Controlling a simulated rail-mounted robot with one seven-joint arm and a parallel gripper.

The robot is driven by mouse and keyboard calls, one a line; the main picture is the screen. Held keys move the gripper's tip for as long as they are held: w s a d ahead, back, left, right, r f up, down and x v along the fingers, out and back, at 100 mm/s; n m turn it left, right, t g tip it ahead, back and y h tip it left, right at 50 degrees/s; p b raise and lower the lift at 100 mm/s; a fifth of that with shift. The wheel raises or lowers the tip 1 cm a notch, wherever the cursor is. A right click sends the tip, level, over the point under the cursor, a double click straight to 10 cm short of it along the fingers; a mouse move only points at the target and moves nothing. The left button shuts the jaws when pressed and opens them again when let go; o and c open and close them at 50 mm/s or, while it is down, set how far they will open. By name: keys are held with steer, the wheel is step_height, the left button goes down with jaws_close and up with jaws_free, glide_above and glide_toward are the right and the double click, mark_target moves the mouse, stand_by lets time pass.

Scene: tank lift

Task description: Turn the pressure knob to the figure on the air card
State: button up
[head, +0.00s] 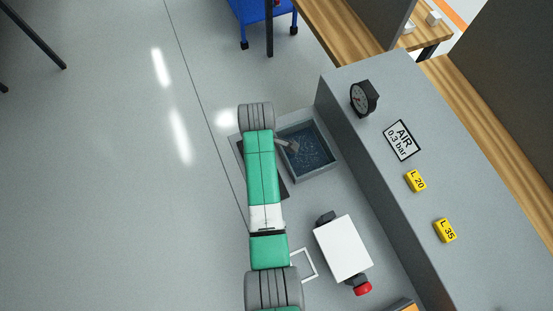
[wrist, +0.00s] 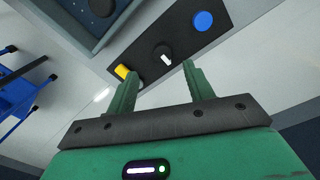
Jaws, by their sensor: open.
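The air card (head: 402,140) reads "AIR 0.3 bar" and lies on the grey ledge in the head view. A round black gauge (head: 364,98) stands near it; its reading is too small to tell. In the wrist view, a black knob (wrist: 162,54) with a white pointer sits on a dark panel (wrist: 183,42), between a yellow control (wrist: 122,72) and a blue button (wrist: 203,21). My gripper (wrist: 160,72) is open and empty, its two green fingers pointing towards the panel with the knob between their tips in the picture. My arm hides most of the panel in the head view.
A grey tank (head: 330,165) of dark water stands beside the panel. Yellow tags L 20 (head: 415,181) and L 35 (head: 445,230) lie on the ledge. A white-topped device (head: 343,248) is below the tank. A blue trolley (head: 252,10) stands at the top; the left floor is mostly clear.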

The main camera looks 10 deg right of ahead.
steer(key=shift+s+a, duration=0.1)
steer(key=shift+a+f, duration=0.2)
steer(key=shift+f, duration=0.15)
step_height(320, 180, down, 7)
steer(key=shift+f+b, duration=0.1)
steer(key=shift+b, duration=0.9)
steer(key=shift+c, duration=0.2)
steer(key=c, duration=0.9)
